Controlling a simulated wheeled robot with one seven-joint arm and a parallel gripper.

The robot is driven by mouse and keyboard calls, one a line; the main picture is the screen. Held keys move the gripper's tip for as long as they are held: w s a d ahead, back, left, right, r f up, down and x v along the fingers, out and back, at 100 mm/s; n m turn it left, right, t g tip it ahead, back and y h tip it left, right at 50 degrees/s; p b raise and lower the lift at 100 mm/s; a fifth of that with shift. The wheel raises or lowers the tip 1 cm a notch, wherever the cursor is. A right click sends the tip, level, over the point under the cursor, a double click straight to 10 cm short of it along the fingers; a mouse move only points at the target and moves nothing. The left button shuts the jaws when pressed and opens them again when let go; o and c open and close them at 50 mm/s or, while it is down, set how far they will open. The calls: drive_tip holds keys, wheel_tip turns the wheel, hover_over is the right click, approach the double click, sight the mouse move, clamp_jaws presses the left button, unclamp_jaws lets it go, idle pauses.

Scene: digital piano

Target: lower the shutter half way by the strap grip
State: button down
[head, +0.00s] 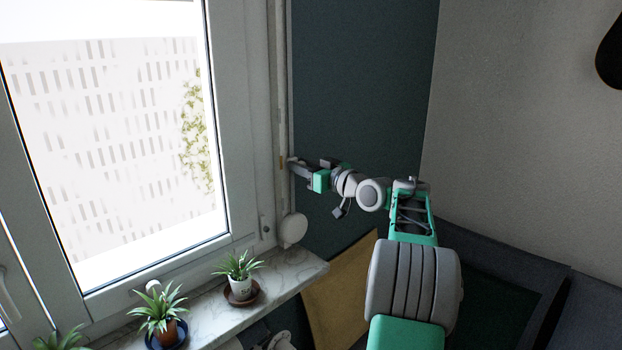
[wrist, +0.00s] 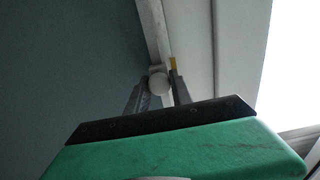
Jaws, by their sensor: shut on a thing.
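The pale strap (head: 280,100) runs down the right side of the window frame to a round white winder (head: 291,231) above the sill. My gripper (head: 291,162) is at the strap, about level with the lower half of the pane. In the wrist view, a white rounded strap grip (wrist: 158,83) sits between my two dark fingers, which are shut on it. The strap continues upward from the grip (wrist: 155,30). A small orange-yellow mark (wrist: 172,63) shows beside the fingertips. The window (head: 110,130) is bright and mostly uncovered.
The dark wall beside the strap is clear.

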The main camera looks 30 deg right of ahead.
drive_tip(key=shift+r, duration=0.25)
drive_tip(key=c, duration=1.2)
unclamp_jaws()
drive_tip(key=shift+f, duration=0.1)
drive_tip(key=shift+o, duration=0.2)
drive_tip(key=shift+s+d+f, duration=0.1)
drive_tip(key=shift+s+d, duration=0.05)
drive_tip(key=shift+s, duration=0.15)
drive_tip(key=s+d+b, duration=0.1)
drive_tip(key=s+b, duration=0.1)
drive_tip(key=s, duration=0.5)
drive_tip(key=shift+d, duration=0.1)
